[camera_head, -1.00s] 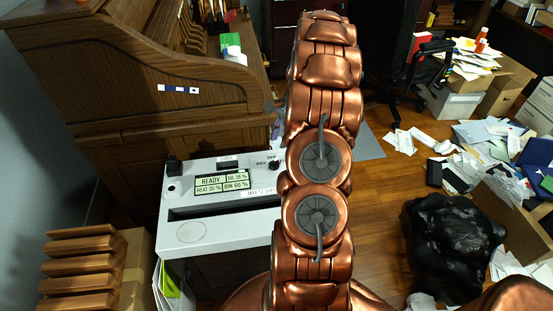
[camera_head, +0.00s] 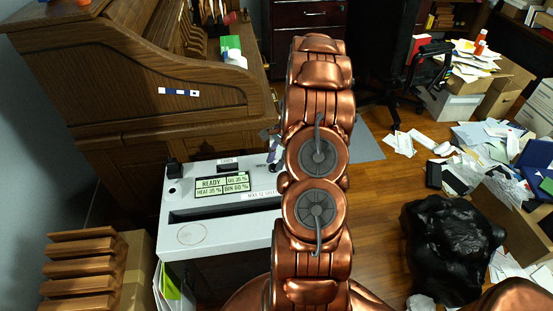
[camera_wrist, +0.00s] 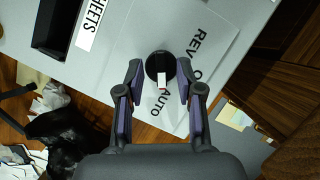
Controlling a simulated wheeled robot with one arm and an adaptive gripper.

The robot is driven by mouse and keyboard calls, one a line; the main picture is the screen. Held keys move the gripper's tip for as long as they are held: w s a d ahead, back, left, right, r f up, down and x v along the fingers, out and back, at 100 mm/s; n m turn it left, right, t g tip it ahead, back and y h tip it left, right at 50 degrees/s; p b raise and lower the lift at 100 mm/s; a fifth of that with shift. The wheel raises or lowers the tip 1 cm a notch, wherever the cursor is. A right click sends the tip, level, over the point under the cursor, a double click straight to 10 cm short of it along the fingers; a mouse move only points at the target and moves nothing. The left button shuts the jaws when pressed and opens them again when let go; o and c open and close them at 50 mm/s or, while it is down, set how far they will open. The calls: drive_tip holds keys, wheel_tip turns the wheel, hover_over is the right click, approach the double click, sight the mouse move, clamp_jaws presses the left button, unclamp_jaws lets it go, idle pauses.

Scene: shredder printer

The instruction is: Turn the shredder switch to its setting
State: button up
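The shredder (camera_head: 205,232) is a light grey box with a slot and a status display (camera_head: 222,186) reading READY. Its switch is a round black knob (camera_wrist: 160,66) with a white pointer, seen in the wrist view on the grey top. The labels REV and AUTO show beside it, and a further label is partly hidden. The white pointer points down toward AUTO in that view. My gripper (camera_wrist: 159,92) is open, its two fingers on either side of the knob, with no clear contact visible. In the head view my copper arm hides the switch, and the gripper is mostly hidden too.
A wooden roll-top desk (camera_head: 150,80) stands behind the shredder. Wooden slats on a box (camera_head: 85,270) are at the left. A black bag (camera_head: 450,245) and scattered papers (camera_head: 490,140) lie at the right. Some wooden floor (camera_head: 375,190) between is clear.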

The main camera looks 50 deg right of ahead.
clamp_jaws()
drive_tip(key=shift+d, duration=0.15)
idle(0.4)
drive_tip(key=shift+n, duration=0.3)
drive_tip(key=n, duration=0.1)
drive_tip(key=n+g+b, duration=0.1)
drive_tip(key=n, duration=0.1)
drive_tip(key=n+g+b, duration=0.1)
drive_tip(key=shift+w+f+n, duration=0.1)
drive_tip(key=shift+w+n, duration=0.15)
drive_tip(key=shift+n, duration=0.05)
drive_tip(key=n, duration=0.2)
drive_tip(key=n+g+h+b, duration=0.1)
drive_tip(key=n, duration=0.1)
drive_tip(key=n+g+b, duration=0.1)
drive_tip(key=n, duration=0.1)
drive_tip(key=shift+w+a+h, duration=0.1)
drive_tip(key=shift+a+h, duration=0.2)
drive_tip(key=shift+h, duration=0.1)
drive_tip(key=shift+n, duration=0.4)
